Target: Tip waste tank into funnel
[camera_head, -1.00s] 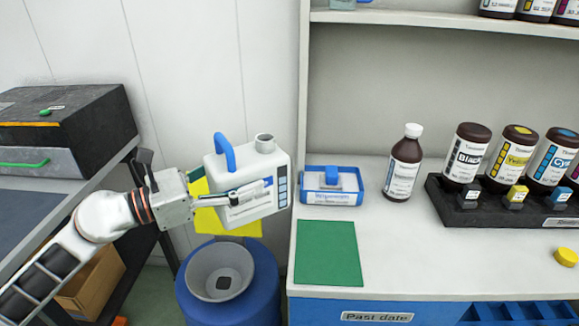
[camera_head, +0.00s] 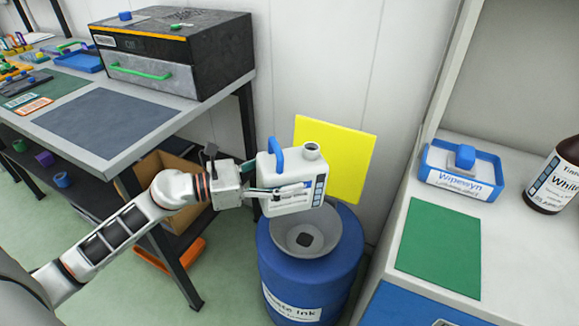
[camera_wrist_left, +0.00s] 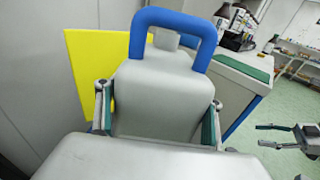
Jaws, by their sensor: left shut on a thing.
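The waste tank (camera_head: 294,180) is a white jug with a blue handle and an open grey neck at its top right. My left gripper (camera_head: 278,194) is shut on its body and holds it upright or nearly so. In the left wrist view the waste tank (camera_wrist_left: 160,100) sits between the two fingers of my left gripper (camera_wrist_left: 158,118). The grey funnel (camera_head: 325,237) sits in the top of a blue waste ink drum (camera_head: 300,275). The tank is above the back of the funnel and hides part of it. My right gripper is not identifiable in the head view.
A yellow panel (camera_head: 345,155) stands behind the drum. The counter at right holds a green mat (camera_head: 440,245), a blue-rimmed wipes box (camera_head: 460,170) and a brown bottle (camera_head: 556,180). At left is a table with a black cabinet (camera_head: 190,45). An orange object (camera_head: 165,262) lies below it.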

